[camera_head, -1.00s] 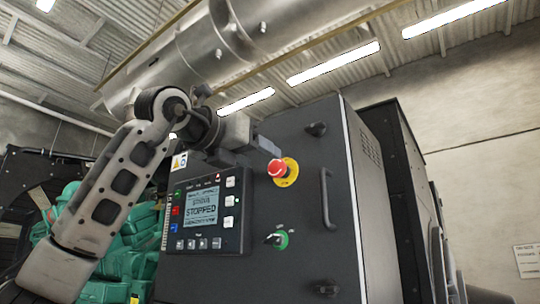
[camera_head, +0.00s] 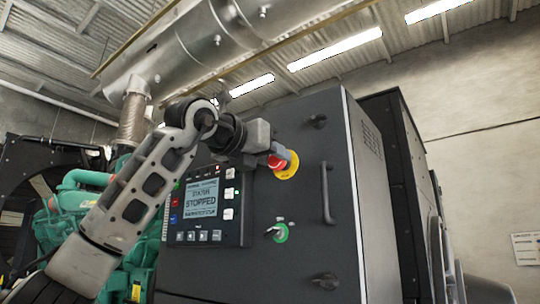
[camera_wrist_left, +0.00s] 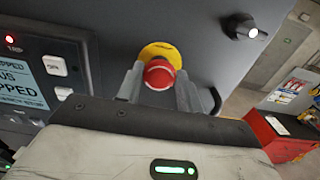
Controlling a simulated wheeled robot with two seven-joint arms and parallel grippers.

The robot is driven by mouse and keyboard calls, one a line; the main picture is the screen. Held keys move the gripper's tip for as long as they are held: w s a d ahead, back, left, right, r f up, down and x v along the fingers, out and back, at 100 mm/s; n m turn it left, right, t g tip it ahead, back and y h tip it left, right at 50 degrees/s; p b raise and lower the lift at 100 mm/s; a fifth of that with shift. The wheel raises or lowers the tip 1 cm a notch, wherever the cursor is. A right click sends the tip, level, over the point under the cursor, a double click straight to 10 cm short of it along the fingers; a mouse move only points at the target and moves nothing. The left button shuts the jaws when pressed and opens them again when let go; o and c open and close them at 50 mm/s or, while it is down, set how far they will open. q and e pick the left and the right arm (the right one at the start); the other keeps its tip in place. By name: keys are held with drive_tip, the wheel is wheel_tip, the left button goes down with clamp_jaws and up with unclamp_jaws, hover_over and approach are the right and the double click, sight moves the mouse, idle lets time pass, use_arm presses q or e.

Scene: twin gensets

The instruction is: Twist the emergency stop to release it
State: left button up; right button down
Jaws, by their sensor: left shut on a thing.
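The emergency stop (camera_head: 277,162) is a red mushroom button on a round yellow plate (camera_head: 291,166), on the dark front of the control cabinet. My left gripper (camera_head: 275,155) reaches it from the left and partly covers it in the head view. In the left wrist view the red button (camera_wrist_left: 159,74) sits between the two grey fingers of my left gripper (camera_wrist_left: 159,86), one on each side, with the yellow plate (camera_wrist_left: 160,50) behind it. The gripper is shut on the button. My right gripper is not in view.
The control panel (camera_head: 207,205) left of the button has a screen reading STOPPED. A green-ringed key switch (camera_head: 280,233) sits below the button and a door handle (camera_head: 327,193) stands to its right. A red cabinet (camera_wrist_left: 280,135) shows at right in the left wrist view.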

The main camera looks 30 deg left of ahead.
use_arm(q)
drive_tip(key=shift+m, duration=0.3)
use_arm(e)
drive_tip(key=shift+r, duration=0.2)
use_arm(q)
drive_tip(key=shift+d+m+p, duration=0.15)
drive_tip(key=shift+m+p, duration=0.75)
drive_tip(key=shift+m, duration=2.7)
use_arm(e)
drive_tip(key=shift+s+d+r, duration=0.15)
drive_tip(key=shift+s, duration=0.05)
use_arm(q)
drive_tip(key=o, duration=1)
drive_tip(key=shift+c, duration=0.2)
drive_tip(key=shift+s, duration=0.1)
